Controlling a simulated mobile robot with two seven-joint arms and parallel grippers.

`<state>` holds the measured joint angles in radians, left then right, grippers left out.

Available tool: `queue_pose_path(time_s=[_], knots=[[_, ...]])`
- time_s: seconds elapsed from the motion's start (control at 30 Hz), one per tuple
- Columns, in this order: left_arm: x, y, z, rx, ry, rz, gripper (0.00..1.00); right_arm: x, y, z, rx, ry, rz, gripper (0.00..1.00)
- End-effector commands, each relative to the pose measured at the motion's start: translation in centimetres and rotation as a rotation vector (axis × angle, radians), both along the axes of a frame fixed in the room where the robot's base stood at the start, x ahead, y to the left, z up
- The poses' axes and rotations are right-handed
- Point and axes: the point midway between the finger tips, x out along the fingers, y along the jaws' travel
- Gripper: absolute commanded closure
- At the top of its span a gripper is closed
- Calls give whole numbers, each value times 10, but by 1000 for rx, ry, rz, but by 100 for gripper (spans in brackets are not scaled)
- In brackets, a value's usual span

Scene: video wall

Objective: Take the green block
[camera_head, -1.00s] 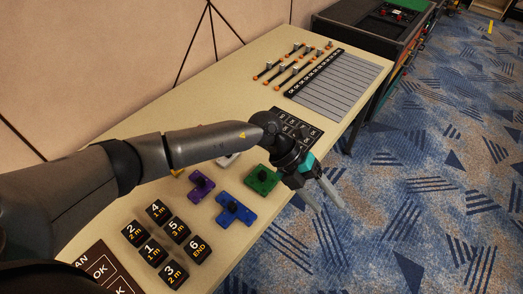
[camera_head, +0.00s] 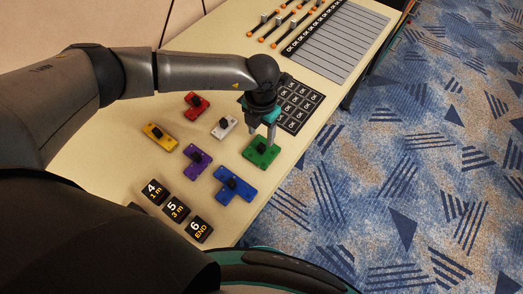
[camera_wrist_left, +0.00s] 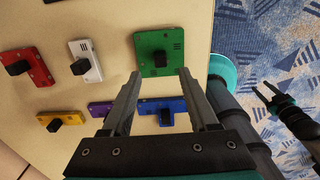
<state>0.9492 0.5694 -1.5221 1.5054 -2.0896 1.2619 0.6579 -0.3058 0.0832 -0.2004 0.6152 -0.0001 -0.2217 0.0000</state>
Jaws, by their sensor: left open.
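The green block (camera_head: 262,151), a flat green piece with a black knob, lies on the table near its right edge. It also shows at the top of the left wrist view (camera_wrist_left: 172,42). My left gripper (camera_head: 269,134) is open and empty, pointing down just above the green block. In the left wrist view its two fingertips (camera_wrist_left: 159,75) are apart, just below the block's near edge; I cannot tell if they touch it. What looks like my right gripper (camera_wrist_left: 267,91) shows over the carpet in the left wrist view, its two fingers apart.
Blue (camera_head: 235,185), purple (camera_head: 196,160), white (camera_head: 223,127), red (camera_head: 195,106) and yellow (camera_head: 160,137) blocks lie close by. A black OK card (camera_head: 300,105) lies just beyond the green block. Numbered black tiles (camera_head: 174,208) are at the near side.

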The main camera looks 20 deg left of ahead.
Motion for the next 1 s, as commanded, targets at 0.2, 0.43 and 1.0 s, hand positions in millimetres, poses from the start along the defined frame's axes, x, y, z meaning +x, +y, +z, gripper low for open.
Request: queue_pose_path(time_s=[0.2, 0.43, 1.0], knots=[[-1, -1, -15, -1, 1, -1, 40, 6, 1, -2, 1, -10, 0, 50], [0, -2, -49, -1, 1, -1, 40, 8, 1, -9, 2, -13, -1, 50], [0, -1, -58, -1, 0, 0, 62, 8, 5, -10, 8, -15, -2, 50]])
